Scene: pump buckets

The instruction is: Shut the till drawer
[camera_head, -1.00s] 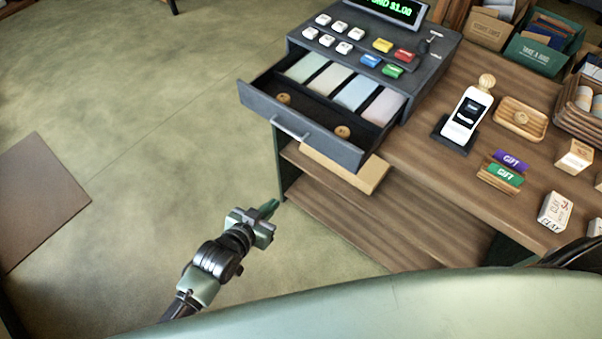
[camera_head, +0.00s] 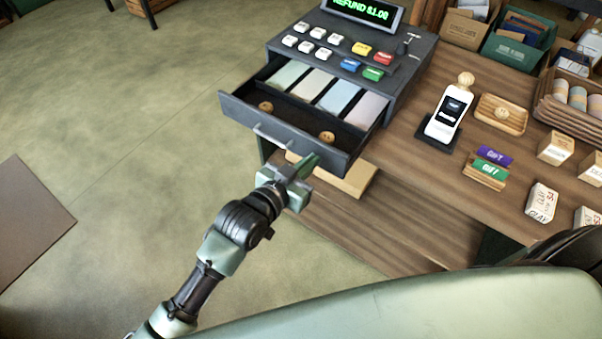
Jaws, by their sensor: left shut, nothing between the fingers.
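The till (camera_head: 400,50) stands on the wooden counter, with a lit display and coloured keys. Its dark drawer (camera_head: 232,107) is pulled out toward me. The drawer holds pale notes (camera_head: 313,86) in the back slots and a few round coins (camera_head: 327,138) in front. A grey handle (camera_head: 272,137) runs along the drawer front. My left gripper (camera_head: 308,166) is shut and empty, just in front of the drawer's face near the handle's right end. I cannot tell if it touches the drawer. My right gripper is not in view.
A card reader (camera_head: 447,118), gift cards (camera_head: 493,156), a small wooden tray (camera_head: 502,114) and clay boxes (camera_head: 541,203) stand on the counter to the right. A box (camera_head: 355,181) sits on the shelf below the drawer. Open floor lies to the left.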

